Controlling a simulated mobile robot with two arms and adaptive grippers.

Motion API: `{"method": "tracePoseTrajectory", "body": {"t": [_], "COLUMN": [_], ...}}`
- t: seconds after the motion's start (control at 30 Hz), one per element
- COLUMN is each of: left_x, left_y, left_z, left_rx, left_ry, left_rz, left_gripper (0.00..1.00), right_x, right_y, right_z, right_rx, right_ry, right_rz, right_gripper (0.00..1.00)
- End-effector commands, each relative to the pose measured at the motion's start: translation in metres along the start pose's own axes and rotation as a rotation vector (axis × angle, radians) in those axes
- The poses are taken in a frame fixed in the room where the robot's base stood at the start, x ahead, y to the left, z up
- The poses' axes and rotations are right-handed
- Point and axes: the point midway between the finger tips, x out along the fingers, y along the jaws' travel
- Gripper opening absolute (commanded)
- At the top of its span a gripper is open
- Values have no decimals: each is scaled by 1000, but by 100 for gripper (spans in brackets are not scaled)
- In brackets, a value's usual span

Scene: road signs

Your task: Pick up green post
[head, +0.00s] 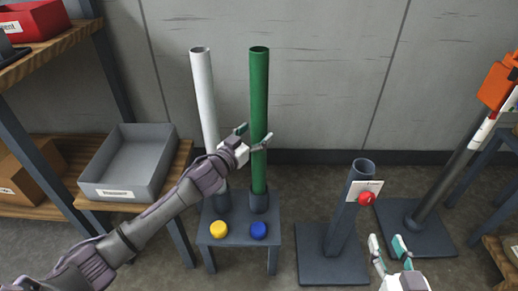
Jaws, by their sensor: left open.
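The green post (259,95) stands upright in a dark socket on a small grey stand (240,238). A white post (203,90) stands beside it on the left, tilted slightly in the picture. My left gripper (256,134) is open at mid-height of the green post. One finger lies across the front of the post in the picture, and the other is to its left. I cannot tell whether they touch it. My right gripper (387,246) is at the bottom right, fingers apart and empty, away from the posts.
A yellow button (218,229) and a blue button (259,230) sit on the stand's front. A dark base with an empty tube (347,215) and red button (366,198) stands right. A grey bin (130,165) sits left. An orange-topped pole (450,170) leans far right.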

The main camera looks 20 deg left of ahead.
Motion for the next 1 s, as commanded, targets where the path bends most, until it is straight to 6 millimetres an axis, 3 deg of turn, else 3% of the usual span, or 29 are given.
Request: {"method": "tracePoseTrajectory", "body": {"t": [0.2, 0.43, 0.9, 1.0], "left_x": [19, 19, 19, 19], "left_y": [0, 0, 0, 0], "left_z": [1, 1, 1, 1], "left_rx": [0, 0, 0, 0], "left_ry": [0, -1, 0, -1], "left_rz": [0, 0, 0, 0], "left_gripper": [78, 76, 0, 0], "right_x": [2, 2, 2, 2], "right_y": [-3, -3, -3, -3], "right_z": [-21, -22, -22, -22], "right_rx": [2, 2, 2, 2], "right_ry": [122, 126, 124, 124], "right_rz": [-8, -8, -7, -7], "right_gripper": [40, 40, 40, 40]}}
